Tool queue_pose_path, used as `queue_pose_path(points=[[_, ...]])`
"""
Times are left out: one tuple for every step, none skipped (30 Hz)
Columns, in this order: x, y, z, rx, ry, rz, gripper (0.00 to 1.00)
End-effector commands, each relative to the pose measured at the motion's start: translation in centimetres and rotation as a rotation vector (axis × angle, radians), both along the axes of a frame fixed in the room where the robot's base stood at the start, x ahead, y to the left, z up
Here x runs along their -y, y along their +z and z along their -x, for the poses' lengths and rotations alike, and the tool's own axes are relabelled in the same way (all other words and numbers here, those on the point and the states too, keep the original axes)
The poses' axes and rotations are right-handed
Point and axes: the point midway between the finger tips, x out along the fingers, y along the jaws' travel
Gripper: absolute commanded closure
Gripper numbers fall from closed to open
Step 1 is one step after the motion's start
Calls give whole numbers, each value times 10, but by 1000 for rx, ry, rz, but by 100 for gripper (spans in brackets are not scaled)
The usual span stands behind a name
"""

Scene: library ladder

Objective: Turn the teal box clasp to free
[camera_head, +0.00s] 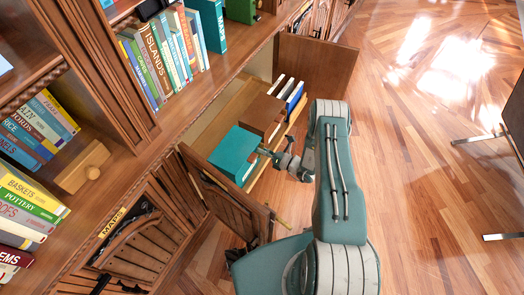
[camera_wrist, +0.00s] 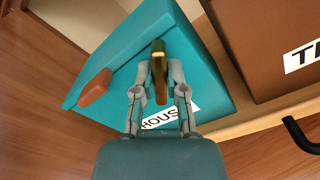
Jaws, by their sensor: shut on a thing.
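The teal box (camera_head: 231,152) stands in the low cupboard, at the left end of a pull-out shelf. In the wrist view the teal box (camera_wrist: 118,62) fills the middle, with a white label (camera_wrist: 170,117) reading "HOUS" and partly hidden by my fingers. A brass clasp (camera_wrist: 158,56) stands out from its front, its long side running up and down the picture. My gripper (camera_wrist: 160,92) is shut on the clasp, one finger on each side. In the head view my gripper (camera_head: 264,151) reaches the box's right face; the clasp is too small to make out there.
A reddish-brown tab (camera_wrist: 95,88) sits on the box's left part. A brown box (camera_head: 262,114) stands beside the teal one, with books (camera_head: 292,93) beyond. Open cupboard doors flank the shelf, near (camera_head: 228,187) and far (camera_head: 318,62).

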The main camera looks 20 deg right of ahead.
Motion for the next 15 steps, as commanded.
queue_pose_path(points=[[2,-1,-1,-29,-4,-27,100],[2,-2,-2,-50,-4,-48,100],[3,-2,-2,-77,-5,-73,100],[3,-3,-3,-97,-5,-94,100],[3,-3,-3,-117,-5,-114,100],[4,-4,-3,-143,-5,-141,100],[4,-4,-4,-164,-6,-161,100],[4,-5,-4,-184,-6,-181,100],[5,-5,-4,-212,-6,-208,100],[5,-6,-5,-232,-6,-228,100],[5,-6,-5,-251,-6,-248,100],[6,-7,-5,-279,-7,-276,100],[6,-7,-6,-299,-7,-295,100],[6,-8,-6,-319,-7,-315,100],[7,-9,-6,-346,-7,-342,100]])
